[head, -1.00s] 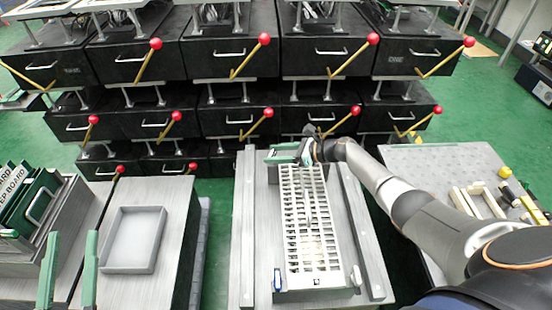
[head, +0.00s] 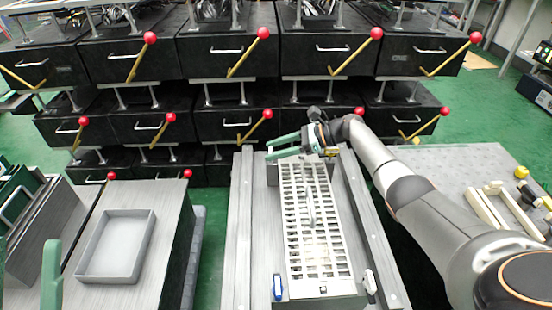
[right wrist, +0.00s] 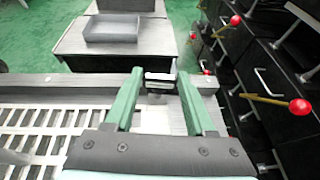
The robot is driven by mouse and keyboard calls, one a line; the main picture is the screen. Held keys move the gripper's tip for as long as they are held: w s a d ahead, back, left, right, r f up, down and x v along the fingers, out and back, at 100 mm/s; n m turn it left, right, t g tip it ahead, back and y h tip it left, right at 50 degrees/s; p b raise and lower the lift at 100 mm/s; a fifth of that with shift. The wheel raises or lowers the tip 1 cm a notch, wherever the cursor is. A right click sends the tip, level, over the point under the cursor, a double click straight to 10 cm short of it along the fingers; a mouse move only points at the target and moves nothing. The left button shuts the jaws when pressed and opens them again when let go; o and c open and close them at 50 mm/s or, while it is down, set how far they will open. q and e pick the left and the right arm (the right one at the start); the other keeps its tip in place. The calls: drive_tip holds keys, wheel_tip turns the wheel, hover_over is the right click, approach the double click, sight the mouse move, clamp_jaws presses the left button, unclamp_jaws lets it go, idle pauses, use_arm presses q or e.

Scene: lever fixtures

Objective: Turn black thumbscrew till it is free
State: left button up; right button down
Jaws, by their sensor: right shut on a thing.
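My right gripper (head: 284,146) is at the far end of the white slotted rack (head: 318,254), pointing left. In the right wrist view its two green fingers (right wrist: 160,75) stand on either side of a small dark piece, which I take to be the black thumbscrew (right wrist: 160,87). A pale strip lies across its top. The gripper is shut on it, though the exact contact is unclear. The thumbscrew cannot be made out in the head view. One green finger of my left gripper (head: 51,278) shows at the lower left; the rest is out of view.
Grey rails (head: 242,230) flank the rack. A grey tray (head: 117,278) sits on a bench to the left. Black drawer boxes (head: 228,50) with yellow, red-knobbed levers stand close behind my right gripper. A grey table (head: 450,165) with pale parts is on the right.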

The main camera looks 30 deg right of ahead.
drive_tip(key=shift+a+n+g+y+b, duration=0.1)
drive_tip(key=shift+n+g+y+b, duration=0.35)
drive_tip(key=shift+b, duration=0.8)
use_arm(q)
drive_tip(key=f, duration=0.4)
drive_tip(key=shift+w+d, duration=0.15)
drive_tip(key=shift+d, duration=0.2)
drive_tip(key=shift+r, duration=0.1)
use_arm(e)
drive_tip(key=shift+c, duration=1.2)
unclamp_jaws()
drive_tip(key=shift+s+d+r, duration=0.1)
drive_tip(key=shift+d+r, duration=0.15)
drive_tip(key=shift+d, duration=0.2)
drive_tip(key=p+v, duration=0.1)
drive_tip(key=v, duration=0.9)
drive_tip(key=shift+d+r+p, duration=0.15)
drive_tip(key=shift+d+p, duration=0.15)
use_arm(q)
drive_tip(key=shift+a+r, duration=0.15)
drive_tip(key=shift+r, duration=0.65)
use_arm(e)
drive_tip(key=shift+s+d+r, duration=0.2)
drive_tip(key=shift+s+d, duration=0.1)
drive_tip(key=shift+d, duration=0.05)
